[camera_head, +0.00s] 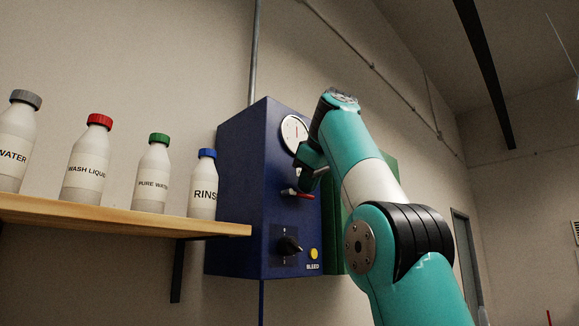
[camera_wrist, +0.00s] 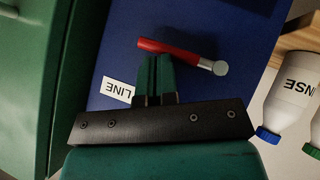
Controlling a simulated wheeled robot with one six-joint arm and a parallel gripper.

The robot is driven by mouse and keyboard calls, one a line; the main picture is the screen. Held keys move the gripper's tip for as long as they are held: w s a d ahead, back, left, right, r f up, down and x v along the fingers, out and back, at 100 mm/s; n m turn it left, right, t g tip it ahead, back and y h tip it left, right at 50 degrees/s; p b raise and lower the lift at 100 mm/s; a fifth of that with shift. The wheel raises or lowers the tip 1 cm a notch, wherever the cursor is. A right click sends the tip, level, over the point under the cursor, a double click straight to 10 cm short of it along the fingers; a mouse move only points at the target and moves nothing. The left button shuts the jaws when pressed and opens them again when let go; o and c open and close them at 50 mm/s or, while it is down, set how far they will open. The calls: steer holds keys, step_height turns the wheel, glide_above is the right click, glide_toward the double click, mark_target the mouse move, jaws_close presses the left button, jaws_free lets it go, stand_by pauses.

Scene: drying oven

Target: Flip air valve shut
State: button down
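The air valve's red lever (camera_head: 302,194) sticks out from the front of the blue panel box (camera_head: 240,190), below a round gauge. It lies roughly level across the front. In the wrist view the red lever (camera_wrist: 178,50) ends in a silver pivot (camera_wrist: 219,68) at its right. My gripper (camera_head: 312,174) is just above the lever in the head view. In the wrist view my gripper's (camera_wrist: 158,60) two fingers are together, with their tips at the lever's red part. Whether they touch it I cannot tell. Nothing shows between the fingers.
The box also carries a white gauge (camera_head: 294,132), a black knob (camera_head: 289,245) and a yellow BLEED button (camera_head: 314,254). A LINE label (camera_wrist: 117,89) is near the lever. A wooden shelf (camera_head: 120,217) with several bottles stands left. A green cabinet (camera_wrist: 22,80) is close beside the box.

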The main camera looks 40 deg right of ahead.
steer(key=shift+r, duration=0.1)
stand_by(0.3)
steer(key=p+v, duration=0.6)
steer(key=v, duration=1.1)
steer(key=shift+r, duration=0.15)
steer(key=shift+s, duration=0.15)
